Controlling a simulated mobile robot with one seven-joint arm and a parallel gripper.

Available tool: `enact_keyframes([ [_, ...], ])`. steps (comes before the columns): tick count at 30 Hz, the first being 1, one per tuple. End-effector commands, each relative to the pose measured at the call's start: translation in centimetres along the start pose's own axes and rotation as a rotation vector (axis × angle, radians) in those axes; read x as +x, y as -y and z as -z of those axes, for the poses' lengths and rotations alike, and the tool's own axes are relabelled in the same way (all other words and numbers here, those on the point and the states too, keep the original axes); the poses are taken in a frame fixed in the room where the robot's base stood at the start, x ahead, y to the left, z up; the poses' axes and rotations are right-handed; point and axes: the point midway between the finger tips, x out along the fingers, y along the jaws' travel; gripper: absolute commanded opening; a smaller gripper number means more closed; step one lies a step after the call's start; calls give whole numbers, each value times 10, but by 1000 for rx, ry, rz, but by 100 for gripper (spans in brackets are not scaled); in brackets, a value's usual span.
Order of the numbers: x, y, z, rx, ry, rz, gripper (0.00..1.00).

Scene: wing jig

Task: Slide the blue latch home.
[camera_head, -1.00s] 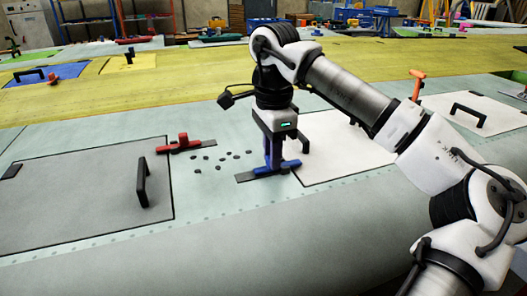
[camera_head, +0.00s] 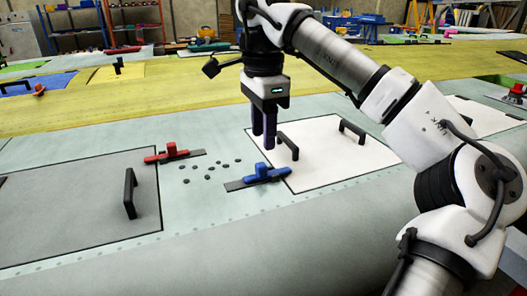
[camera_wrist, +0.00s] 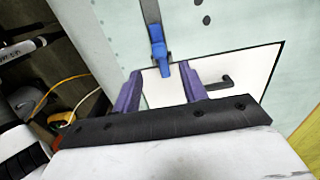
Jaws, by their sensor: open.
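The blue latch (camera_head: 262,175) lies on a dark slide plate (camera_head: 234,185) at the left edge of the white panel (camera_head: 340,160). Its right end reaches over the panel's border. My gripper (camera_head: 264,143) hangs above and just behind the latch, fingers pointing down, open and empty. In the wrist view the blue latch (camera_wrist: 158,50) shows ahead of and between the two purple fingers (camera_wrist: 160,78), apart from them. Its tip overlaps the white panel's edge there.
A red latch (camera_head: 170,152) sits beside the grey panel (camera_head: 75,205) at left. Black handles stand on the white panel (camera_head: 352,130) and the grey panel (camera_head: 130,193). Several dark holes lie between the latches. A yellow band (camera_head: 150,85) crosses behind.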

Motion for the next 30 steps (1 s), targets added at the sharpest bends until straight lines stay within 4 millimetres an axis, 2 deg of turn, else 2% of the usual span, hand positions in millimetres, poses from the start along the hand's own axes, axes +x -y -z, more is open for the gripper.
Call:
enact_keyframes([
  [1, -13, 0, 0, 5, -6, 3, 43],
  [3, -27, 0, 1, 5, -5, 3, 43],
  [10, -62, 0, 1, 4, -3, 1, 43],
  [15, -69, 0, 1, 2, -1, 1, 43],
  [30, -69, 0, 1, 2, -1, 1, 43],
])
